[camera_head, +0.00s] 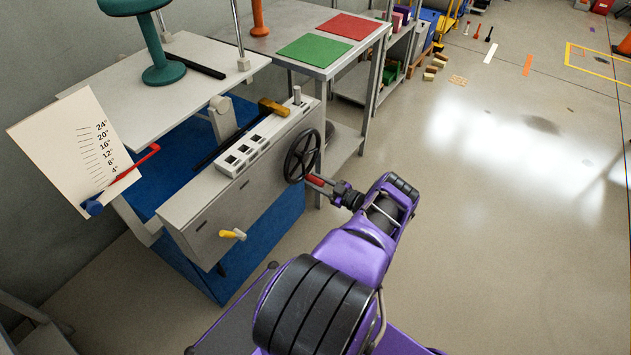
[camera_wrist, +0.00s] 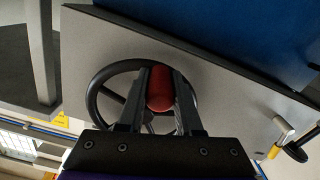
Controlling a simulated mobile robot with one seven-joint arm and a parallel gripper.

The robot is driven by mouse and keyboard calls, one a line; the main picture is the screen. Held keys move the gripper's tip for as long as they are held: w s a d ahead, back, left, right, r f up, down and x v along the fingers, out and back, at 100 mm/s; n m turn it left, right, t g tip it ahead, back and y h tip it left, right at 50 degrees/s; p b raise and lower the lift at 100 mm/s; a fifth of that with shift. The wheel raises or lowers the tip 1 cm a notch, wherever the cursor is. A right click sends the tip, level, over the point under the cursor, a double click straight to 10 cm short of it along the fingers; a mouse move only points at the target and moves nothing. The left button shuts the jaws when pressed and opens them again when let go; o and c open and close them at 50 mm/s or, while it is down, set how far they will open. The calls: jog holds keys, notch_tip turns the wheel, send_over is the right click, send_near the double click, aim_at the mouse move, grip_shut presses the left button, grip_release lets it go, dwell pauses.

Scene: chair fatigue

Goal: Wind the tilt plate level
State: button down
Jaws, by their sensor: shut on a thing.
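The grey tilt plate (camera_head: 110,85) shows at the upper left in the head view, with a teal stool (camera_head: 165,72) standing on it. A white angle card (camera_head: 65,140) is marked from 4° up to 24°. Its red pointer (camera_head: 138,165) crosses the card's lower right, near the 4° mark; the exact reading is unclear. The black handwheel (camera_head: 301,156) is on the right end of the grey housing. My gripper (camera_head: 322,183) is shut on the wheel's red handle (camera_wrist: 160,88). In the wrist view the handle sits between both fingers, with the wheel rim (camera_wrist: 98,88) behind.
A yellow-handled lever (camera_head: 232,234) sticks out of the housing front (camera_head: 200,215). A hammer (camera_head: 272,107) lies on the housing top. A bench (camera_head: 270,35) with green and red mats stands behind.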

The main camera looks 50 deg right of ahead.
jog(key=shift+d+r, duration=0.15)
jog(key=shift+d, duration=0.1)
jog(key=c, duration=0.8)
grip_release()
jog(key=shift+c, duration=0.2)
jog(key=shift+o, duration=1.3)
jog(key=shift+a, duration=0.1)
jog(key=s+d, duration=0.1)
jog(key=s, duration=1.6)
jog(key=shift+s+d+p, duration=0.15)
jog(key=shift+s+p, duration=0.05)
jog(key=shift+p, duration=0.1)
